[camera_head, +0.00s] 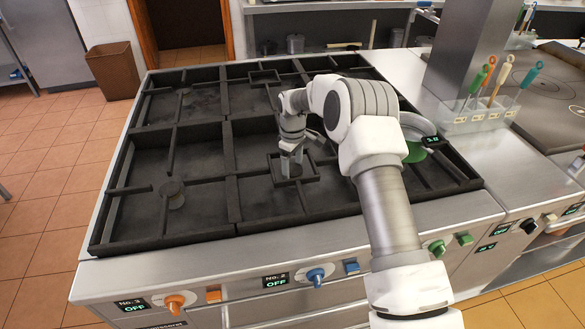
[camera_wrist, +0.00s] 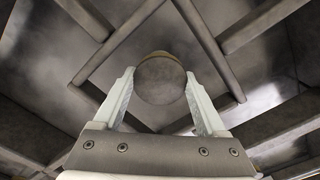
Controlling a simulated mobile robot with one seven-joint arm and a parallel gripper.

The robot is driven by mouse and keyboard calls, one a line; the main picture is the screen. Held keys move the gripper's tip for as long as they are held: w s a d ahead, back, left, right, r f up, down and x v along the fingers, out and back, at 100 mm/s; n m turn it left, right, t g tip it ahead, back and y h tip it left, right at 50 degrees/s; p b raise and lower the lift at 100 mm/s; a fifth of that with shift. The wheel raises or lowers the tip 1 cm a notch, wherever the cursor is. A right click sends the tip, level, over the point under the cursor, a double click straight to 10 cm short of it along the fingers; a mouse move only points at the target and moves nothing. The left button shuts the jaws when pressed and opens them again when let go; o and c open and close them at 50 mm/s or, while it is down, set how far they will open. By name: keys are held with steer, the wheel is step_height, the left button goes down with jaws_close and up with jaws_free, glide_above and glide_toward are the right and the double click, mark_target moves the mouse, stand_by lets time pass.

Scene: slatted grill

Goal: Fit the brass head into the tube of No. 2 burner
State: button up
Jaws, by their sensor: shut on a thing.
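My gripper (camera_head: 291,170) points down over the front middle part of the grill, within a small square frame (camera_head: 312,178) of the grate. In the wrist view, its two pale fingers are shut on the round brass head (camera_wrist: 160,80) from both sides. The head shows as a dull brown-grey disc with a brass-coloured edge at the top. The No. 2 display (camera_head: 276,281) reads OFF on the front panel, beside a blue knob (camera_head: 316,276). The No. 2 tube is not visible in either view, so I cannot tell whether the head touches it.
Dark grate bars (camera_head: 231,180) surround my gripper. Another round burner top (camera_head: 172,192) sits at front left. A green round object (camera_head: 414,153) lies at the right, partly behind my arm. A holder with coloured-handled tools (camera_head: 480,115) stands on the right counter.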

mark_target(292, 169)
steer(key=shift+f, duration=0.1)
steer(key=o, duration=1.5)
step_height(292, 169, up, 17)
steer(key=shift+r, duration=0.2)
